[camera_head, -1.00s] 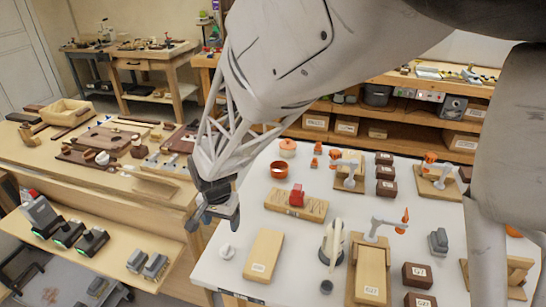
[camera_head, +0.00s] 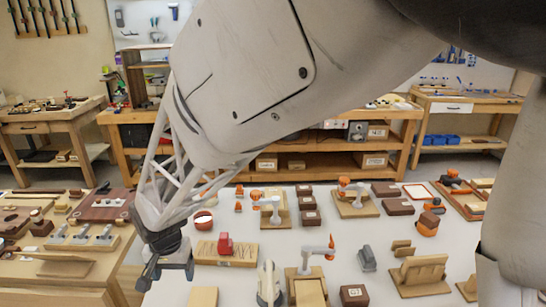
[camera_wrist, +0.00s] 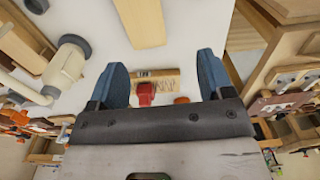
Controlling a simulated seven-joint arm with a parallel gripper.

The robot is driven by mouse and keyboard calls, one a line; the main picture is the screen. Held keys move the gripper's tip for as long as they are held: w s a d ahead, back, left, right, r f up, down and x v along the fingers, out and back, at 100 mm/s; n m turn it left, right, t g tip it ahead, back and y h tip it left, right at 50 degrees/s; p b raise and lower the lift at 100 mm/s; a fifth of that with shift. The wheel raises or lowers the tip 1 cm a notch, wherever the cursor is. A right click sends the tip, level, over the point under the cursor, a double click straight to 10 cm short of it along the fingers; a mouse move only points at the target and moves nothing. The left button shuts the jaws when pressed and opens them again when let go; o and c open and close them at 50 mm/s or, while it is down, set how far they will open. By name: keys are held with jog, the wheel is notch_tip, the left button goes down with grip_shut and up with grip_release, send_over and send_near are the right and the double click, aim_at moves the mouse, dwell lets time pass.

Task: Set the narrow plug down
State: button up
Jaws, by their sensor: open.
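My gripper (camera_head: 168,270) hangs over the left side of the white table (camera_head: 330,258). In the wrist view my gripper (camera_wrist: 161,62) has its two blue-grey fingers spread wide, with nothing held between them. Beyond them lies a wooden block (camera_head: 246,256) with a red piece (camera_head: 225,243) standing on it. The block (camera_wrist: 165,77) and the red piece (camera_wrist: 146,93) also show in the wrist view, apart from the fingers. I cannot tell which thing is the narrow plug.
A plain light wooden board (camera_head: 203,297) lies near the front. A white jointed fixture (camera_head: 268,285) and a small arm with an orange tip (camera_head: 320,252) stand to the right.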

jog(key=s+d+r+t, duration=0.15)
jog(key=d+r, duration=0.25)
jog(key=d, duration=0.6)
jog(key=s+d+r, duration=0.3)
jog(key=d+r, duration=0.2)
jog(key=d, duration=0.6)
jog(key=s+d+r, duration=0.2)
jog(key=d+r, duration=0.2)
jog(key=d, duration=0.6)
jog(key=s+d+r, duration=0.1)
jog(key=s+d, duration=0.8)
jog(key=shift+r+t, duration=0.35)
